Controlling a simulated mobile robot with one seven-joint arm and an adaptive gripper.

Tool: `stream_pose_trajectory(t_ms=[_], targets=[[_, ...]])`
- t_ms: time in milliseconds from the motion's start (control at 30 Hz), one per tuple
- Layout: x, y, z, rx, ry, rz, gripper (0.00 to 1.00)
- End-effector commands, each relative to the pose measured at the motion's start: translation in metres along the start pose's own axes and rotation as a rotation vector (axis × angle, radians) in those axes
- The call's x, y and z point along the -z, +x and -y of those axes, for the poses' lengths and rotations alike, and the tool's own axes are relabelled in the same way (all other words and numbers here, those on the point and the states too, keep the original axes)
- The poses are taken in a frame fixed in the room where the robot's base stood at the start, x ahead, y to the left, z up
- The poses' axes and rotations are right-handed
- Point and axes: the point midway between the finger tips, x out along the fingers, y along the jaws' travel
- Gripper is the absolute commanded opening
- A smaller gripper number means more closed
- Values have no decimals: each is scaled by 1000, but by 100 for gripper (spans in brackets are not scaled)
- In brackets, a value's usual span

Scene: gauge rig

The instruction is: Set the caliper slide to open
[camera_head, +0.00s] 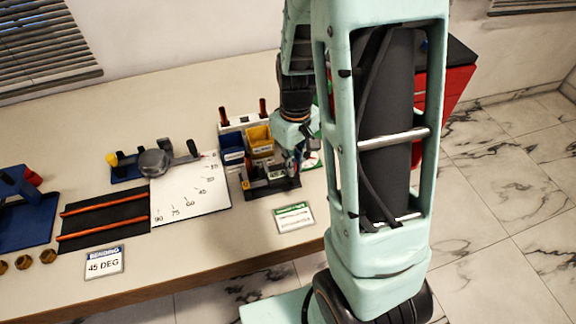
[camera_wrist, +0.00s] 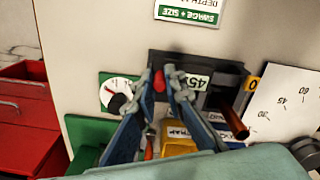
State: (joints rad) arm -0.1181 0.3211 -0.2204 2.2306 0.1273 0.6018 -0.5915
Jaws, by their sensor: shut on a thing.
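The caliper appears to be the dark fixture (camera_head: 272,183) near the front edge of the bench, partly hidden by my gripper in the head view. In the wrist view its dark base (camera_wrist: 222,66) carries a white "45" label. A small red knob (camera_wrist: 158,82) stands between my fingers and seems to belong to the slide. My gripper (camera_wrist: 160,72) is shut on this knob, with one finger on each side. In the head view my gripper (camera_head: 290,160) is low over the fixture. The slide's position along its base cannot be read clearly.
Blue (camera_head: 232,148) and yellow (camera_head: 260,140) bins stand behind the fixture. A round dial (camera_wrist: 120,90) on a green plate is close beside my fingers. A white angle board (camera_head: 190,188) lies left. A label card (camera_head: 294,217) lies in front.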

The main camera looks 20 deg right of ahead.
Motion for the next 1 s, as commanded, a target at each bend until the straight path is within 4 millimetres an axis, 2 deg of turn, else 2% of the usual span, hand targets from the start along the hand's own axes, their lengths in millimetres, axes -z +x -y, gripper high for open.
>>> stream_pose_trajectory(t_ms=[167,200,333,700,867,1000], targets=[[-1,-1,-4,-6,4,0,0],[-1,-1,-5,-7,4,0,15],[-1,-1,-4,-6,4,0,29],[0,-6,-2,-4,2,-1,29],[0,-28,-3,-6,2,-5,29],[1,-58,-3,-7,2,-7,29]])
